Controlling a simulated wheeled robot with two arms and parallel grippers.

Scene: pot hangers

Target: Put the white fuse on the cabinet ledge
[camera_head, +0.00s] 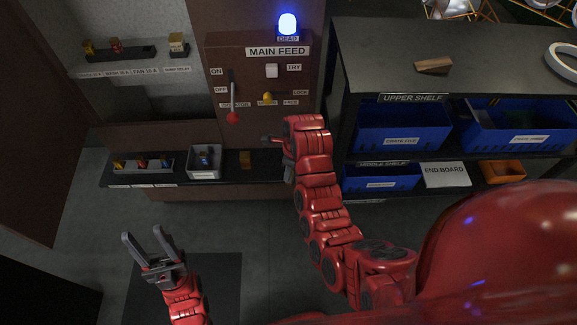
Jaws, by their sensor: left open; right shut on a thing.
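No white fuse can be made out for certain in the head view. The cabinet ledge (222,169) is a dark shelf along the lower cabinet, carrying a row of small parts at left, a grey tray and a small brown block. My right gripper (268,139) is at the cabinet front, above the right end of the ledge. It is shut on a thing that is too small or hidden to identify. My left gripper (147,243) is open and empty, low at the left, in front of and below the ledge.
The grey tray (206,175) holds a small dark-blue part. The main feed panel (252,87) has a red-tipped lever (233,118) and a lit blue lamp (288,24) marked DEAD. A shelf rack (480,60) with blue crates stands close at right. The ledge's right end looks clear.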

